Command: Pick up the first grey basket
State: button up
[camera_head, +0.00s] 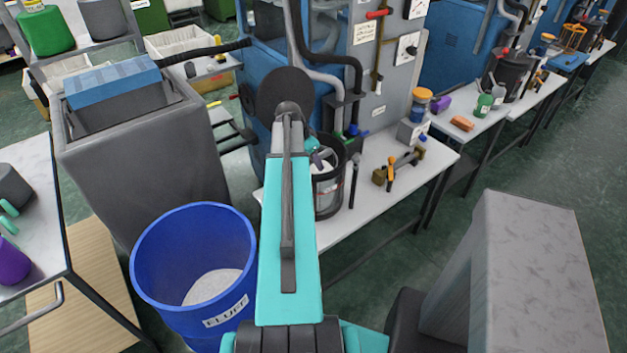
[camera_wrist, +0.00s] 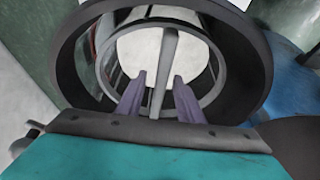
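The first grey basket (camera_head: 328,199) is a dark round tub with pale contents, standing on the near white table beside the blue machine. My arm covers its left part in the head view. In the wrist view its wide dark rim (camera_wrist: 259,70) surrounds a lighter inner ring and a white round surface. A thin grey bar (camera_wrist: 168,50), apparently its handle, crosses the middle. My gripper (camera_wrist: 159,77) is over the basket, its two purple-grey fingers apart on either side of the bar. A gap shows between the bar and the fingers; contact is not visible.
A blue FLUFF bin (camera_head: 150,270) stands at lower left, below a large grey bin (camera_head: 150,160). A dark tool (camera_head: 355,180) and a brass-coloured fitting (camera_head: 398,165) lie right of the basket. Another dark basket (camera_head: 508,72) stands on a farther table.

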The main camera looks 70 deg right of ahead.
jog(key=shift+p+x, duration=0.5)
jog(key=shift+x, duration=1.1)
grip_shut()
